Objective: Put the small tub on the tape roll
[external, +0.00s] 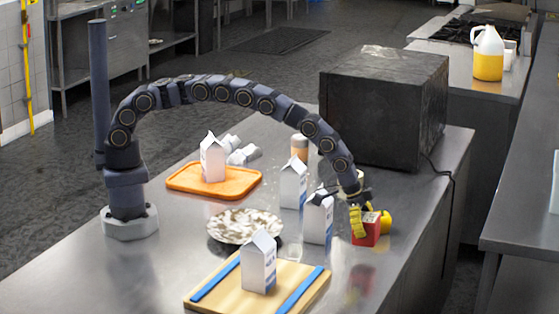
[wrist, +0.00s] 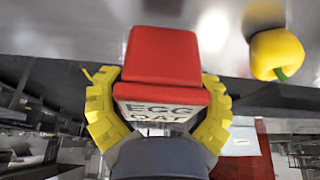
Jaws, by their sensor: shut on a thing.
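My gripper (external: 358,221) has its yellow fingers shut on a red box-like tub (external: 367,234) near the right edge of the steel table. In the wrist view the red tub (wrist: 160,55) sits between both yellow fingers, its pale lettered side facing my wrist. I cannot tell whether its underside touches the table. A pale rounded thing (external: 350,183) stands behind my arm, partly hidden; I cannot tell whether it is the tape roll. No tape roll shows clearly in either view.
A yellow pepper (external: 385,221) lies close beside the red tub and also shows in the wrist view (wrist: 277,54). White cartons (external: 318,220) stand left of my gripper. A speckled plate (external: 244,226), a cutting board (external: 210,302), an orange tray (external: 186,181) and a dark box (external: 382,105) occupy the table.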

